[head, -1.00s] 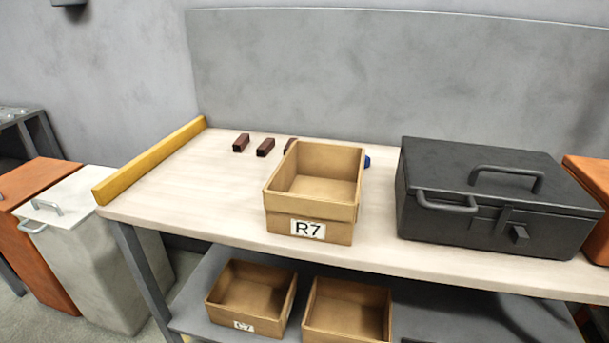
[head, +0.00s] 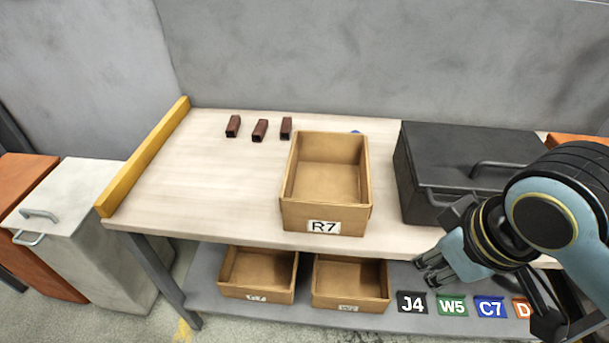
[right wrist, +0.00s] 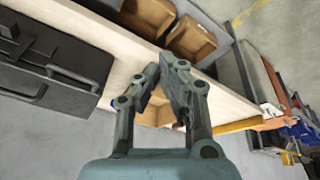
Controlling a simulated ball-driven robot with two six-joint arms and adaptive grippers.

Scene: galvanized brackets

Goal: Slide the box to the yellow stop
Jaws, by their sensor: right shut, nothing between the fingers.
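The yellow stop (head: 147,158) is a bar along the bench's left edge. Bare bench top lies between box and stop. My right gripper (head: 428,272) is shut and empty, to the right of the box and near the bench's front edge, apart from the box. Its closed fingers (right wrist: 166,76) fill the middle of the right wrist view and partly hide a tan box behind them. My left gripper is not in view.
A black toolbox (head: 418,195) stands close to the right of the box. Several dark red blocks (head: 260,131) lie at the back, with a small blue item (head: 355,131) behind the box. Two more boxes (head: 258,284) and several label cards (head: 452,306) sit on the lower shelf.

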